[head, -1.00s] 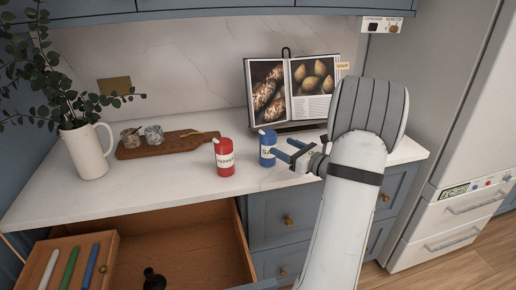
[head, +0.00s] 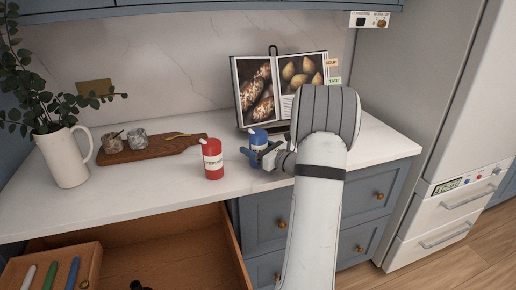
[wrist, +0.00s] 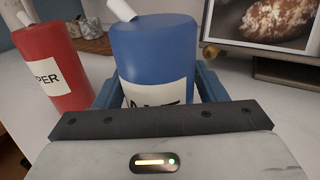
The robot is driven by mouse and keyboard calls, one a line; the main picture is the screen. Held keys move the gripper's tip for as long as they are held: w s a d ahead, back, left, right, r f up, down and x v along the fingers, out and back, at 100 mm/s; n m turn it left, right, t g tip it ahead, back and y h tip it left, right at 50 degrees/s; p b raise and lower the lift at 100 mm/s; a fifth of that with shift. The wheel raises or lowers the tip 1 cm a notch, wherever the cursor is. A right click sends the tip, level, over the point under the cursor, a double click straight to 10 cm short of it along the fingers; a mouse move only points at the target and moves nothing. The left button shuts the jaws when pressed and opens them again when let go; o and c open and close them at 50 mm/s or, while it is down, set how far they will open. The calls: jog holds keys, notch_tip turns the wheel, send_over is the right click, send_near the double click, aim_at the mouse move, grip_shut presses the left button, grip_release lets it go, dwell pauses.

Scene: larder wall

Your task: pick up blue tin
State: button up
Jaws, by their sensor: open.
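The blue tin (head: 258,138) stands upright on the white counter, with a white label and a white spout on top. In the wrist view the blue tin (wrist: 155,55) fills the middle, its lower part hidden behind my gripper's body. My gripper (head: 259,157) is open, with its blue fingers at the tin. In the wrist view the fingers of my gripper (wrist: 157,88) show on either side of the tin. Whether they touch it I cannot tell.
A red tin labelled pepper (head: 212,159) stands close on the left. An open cookbook (head: 280,85) on a stand is behind. A wooden board (head: 150,149) with jars and a white jug (head: 66,157) are further left. An open drawer (head: 190,250) lies below the counter.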

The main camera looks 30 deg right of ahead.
jog(key=shift+w+a, duration=0.15)
jog(key=shift+w, duration=0.25)
jog(key=shift+c, duration=0.6)
jog(key=c, duration=0.9)
